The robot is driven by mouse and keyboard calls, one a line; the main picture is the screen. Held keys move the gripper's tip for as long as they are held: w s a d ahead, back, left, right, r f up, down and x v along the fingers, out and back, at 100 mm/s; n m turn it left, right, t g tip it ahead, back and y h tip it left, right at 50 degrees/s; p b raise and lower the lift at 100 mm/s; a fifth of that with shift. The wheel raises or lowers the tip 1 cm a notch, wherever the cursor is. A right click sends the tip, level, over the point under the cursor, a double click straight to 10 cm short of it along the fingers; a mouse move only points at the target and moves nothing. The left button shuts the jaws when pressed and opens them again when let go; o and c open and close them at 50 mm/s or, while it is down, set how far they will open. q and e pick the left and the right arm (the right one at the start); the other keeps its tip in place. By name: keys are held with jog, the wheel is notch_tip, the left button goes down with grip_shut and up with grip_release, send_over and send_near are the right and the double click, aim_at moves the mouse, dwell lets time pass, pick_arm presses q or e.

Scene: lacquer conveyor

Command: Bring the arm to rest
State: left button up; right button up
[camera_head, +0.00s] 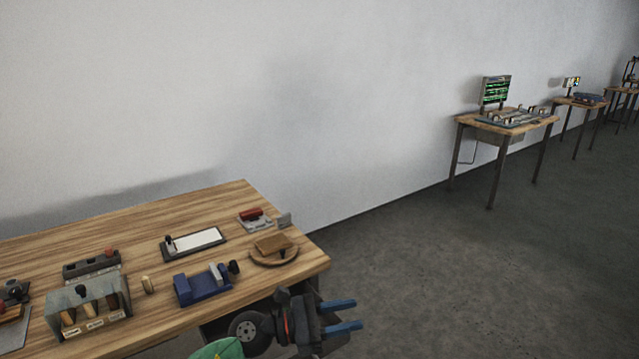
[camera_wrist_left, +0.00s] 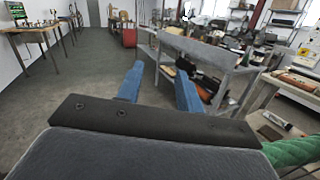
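My left gripper (camera_head: 342,315) shows at the bottom of the head view, just off the front right corner of the wooden table. Its two blue fingers point right and stand apart with nothing between them. In the left wrist view the blue fingers (camera_wrist_left: 160,88) also stand apart and empty, with open floor and a grey shelf unit beyond them. A green part shows near the gripper's wrist at the bottom of the head view. My right gripper is not in view.
The wooden table (camera_head: 140,222) holds a round wooden board (camera_head: 274,258), a blue block holder (camera_head: 203,286), a white-topped tray (camera_head: 193,243) and a grey rack (camera_head: 88,308). Grey floor (camera_head: 430,260) lies clear to the right. A grey shelf unit (camera_wrist_left: 215,68) stands ahead in the wrist view.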

pick_arm(q)
jog(key=w+a+r+n+t+y, duration=0.1)
jog(key=w+a+n+t+y, duration=0.3)
jog(key=n+t, duration=0.6)
jog(key=s+a+r+n+t+y, duration=0.1)
jog(key=a+r+n+t+y, duration=0.15)
jog(key=a+n+t, duration=0.75)
jog(key=s+a+f+n+g+y, duration=0.2)
jog(key=a+f+n+g+y, duration=0.2)
jog(key=f+n+y, duration=0.5)
jog(key=s+a+f+n+g+y, duration=0.2)
jog(key=a+f+n+g+y, duration=0.3)
jog(key=n, duration=0.8)
jog(key=s+a+f+n+g+h, duration=0.15)
jog(key=s+f+n+g, duration=0.35)
jog(key=s+f, duration=0.5)
jog(key=s+a+f+n+g, duration=0.2)
jog(key=s+f+n+g, duration=0.35)
jog(key=s, duration=0.75)
jog(key=s+d+f+g, duration=0.1)
jog(key=d+f, duration=0.1)
jog(key=f, duration=0.9)
jog(key=s+d+f+g, duration=0.1)
jog(key=d+f, duration=0.2)
jog(key=f, duration=0.9)
jog(key=shift+d+f+m+h, duration=0.2)
jog(key=shift+m+h, duration=0.15)
jog(key=shift+h, duration=0.05)
